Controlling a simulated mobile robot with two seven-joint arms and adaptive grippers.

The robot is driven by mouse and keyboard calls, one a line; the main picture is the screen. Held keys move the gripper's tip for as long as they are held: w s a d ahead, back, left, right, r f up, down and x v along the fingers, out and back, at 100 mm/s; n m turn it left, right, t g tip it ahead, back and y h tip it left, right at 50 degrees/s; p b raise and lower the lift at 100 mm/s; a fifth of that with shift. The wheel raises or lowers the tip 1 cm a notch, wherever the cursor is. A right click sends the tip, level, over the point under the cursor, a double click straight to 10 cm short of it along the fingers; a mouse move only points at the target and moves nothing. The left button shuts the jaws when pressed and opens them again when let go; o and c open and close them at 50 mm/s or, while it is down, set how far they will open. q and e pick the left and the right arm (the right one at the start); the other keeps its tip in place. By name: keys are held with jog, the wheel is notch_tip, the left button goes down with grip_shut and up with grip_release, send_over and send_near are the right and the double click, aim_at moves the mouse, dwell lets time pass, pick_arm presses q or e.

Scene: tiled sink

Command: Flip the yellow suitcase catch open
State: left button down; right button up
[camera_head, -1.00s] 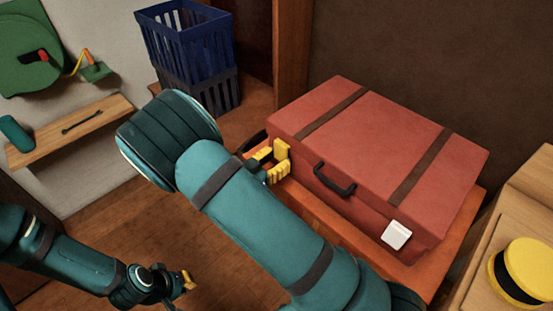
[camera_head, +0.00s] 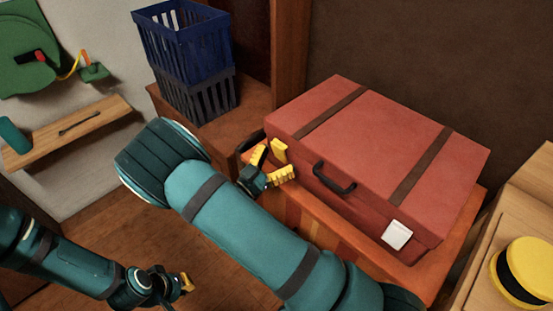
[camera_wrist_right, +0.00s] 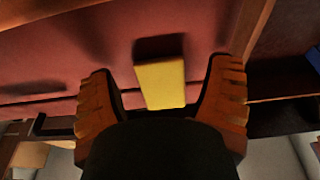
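The red suitcase (camera_head: 375,140) lies flat on an orange stand, its front facing me. The yellow catch (camera_head: 279,149) is on its front, left of the black handle; in the right wrist view it is a yellow plate (camera_wrist_right: 160,84) against the red face. My right gripper (camera_head: 271,168) is open at the catch. In the wrist view its fingers are spread on either side of the catch, with gaps on both sides. The catch's lower part is hidden behind the gripper. My left gripper (camera_head: 187,283) is low at the left, away from the suitcase; its opening is unclear.
A white catch (camera_head: 397,235) is on the suitcase's right front. The orange stand (camera_head: 345,247) is below. Blue crates (camera_head: 190,55) are stacked behind left. A wooden surface with a yellow and black round object (camera_head: 525,272) is at the right. A wall shelf (camera_head: 70,130) is at the left.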

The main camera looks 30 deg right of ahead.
jog(key=shift+a, duration=0.15)
jog(key=v, duration=1.2)
jog(key=shift+f, duration=0.1)
jog(key=w+d+f+n+y, duration=0.1)
jog(key=d+f+n+y, duration=0.1)
jog(key=f+n+y, duration=0.35)
jog(key=w+d+f+n+y, duration=0.2)
jog(key=f+y, duration=0.6)
jog(key=f, duration=0.1)
jog(key=s+a+n+g+y, duration=0.2)
jog(key=s+a+y, duration=0.1)
jog(key=s+y, duration=0.2)
jog(key=s+a+n+g+y, duration=0.3)
jog(key=s+y, duration=0.2)
jog(key=s, duration=0.4)
jog(key=shift+a+f, duration=0.4)
jog(key=shift+f, duration=0.1)
